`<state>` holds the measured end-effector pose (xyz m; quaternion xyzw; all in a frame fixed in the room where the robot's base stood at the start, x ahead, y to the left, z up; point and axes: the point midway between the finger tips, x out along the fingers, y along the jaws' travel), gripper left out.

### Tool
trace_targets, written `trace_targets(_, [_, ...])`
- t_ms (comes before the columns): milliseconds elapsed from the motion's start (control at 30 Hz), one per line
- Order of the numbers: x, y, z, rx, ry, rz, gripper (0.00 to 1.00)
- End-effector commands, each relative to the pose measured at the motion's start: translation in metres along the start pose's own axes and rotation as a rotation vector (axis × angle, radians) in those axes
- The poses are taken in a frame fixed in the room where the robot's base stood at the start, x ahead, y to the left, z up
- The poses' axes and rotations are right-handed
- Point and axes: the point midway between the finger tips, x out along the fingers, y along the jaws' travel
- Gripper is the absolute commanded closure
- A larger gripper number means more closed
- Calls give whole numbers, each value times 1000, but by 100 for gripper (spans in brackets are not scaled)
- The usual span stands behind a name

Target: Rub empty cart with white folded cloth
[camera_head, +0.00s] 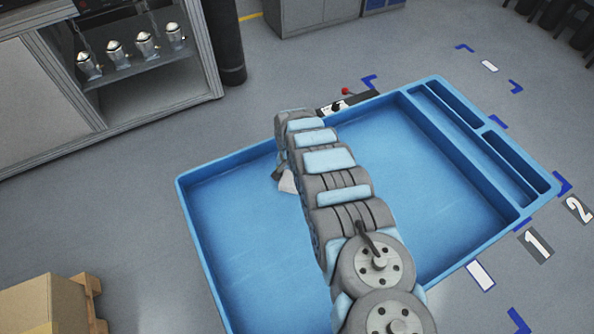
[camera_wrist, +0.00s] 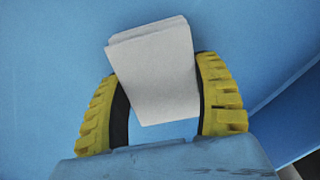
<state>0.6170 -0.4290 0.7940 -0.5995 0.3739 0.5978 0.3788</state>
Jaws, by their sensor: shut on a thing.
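The empty cart (camera_head: 240,220) is a blue tray-topped cart with raised rims, in the middle of the head view. Its blue surface (camera_wrist: 50,60) fills most of the wrist view. The white folded cloth (camera_wrist: 157,70) is between the two yellow fingers of my gripper (camera_wrist: 160,95), which are shut on it. In the head view a small part of the cloth (camera_head: 287,182) shows beside my arm, over the cart's far part. My arm hides most of the gripper there. I cannot tell whether the cloth touches the cart surface.
A machine cabinet (camera_head: 100,90) with several metal housings (camera_head: 146,44) on its shelf stands at the upper left. A dark post (camera_head: 226,40) is beside it. Cardboard boxes on a pallet (camera_head: 40,305) are at the lower left. The cart has narrow compartments (camera_head: 516,165) on its right.

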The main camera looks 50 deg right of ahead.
Motion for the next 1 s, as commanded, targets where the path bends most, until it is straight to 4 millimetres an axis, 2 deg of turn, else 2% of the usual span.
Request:
trace_targets(733, [-1, -34, 40, 17, -3, 7, 66])
trace_targets(800, [-7, -34, 39, 19, -2, 6, 66])
trace_targets(867, [-28, -31, 37, 21, 4, 10, 66])
trace_targets(1000, [-37, -32, 38, 20, 3, 7, 66])
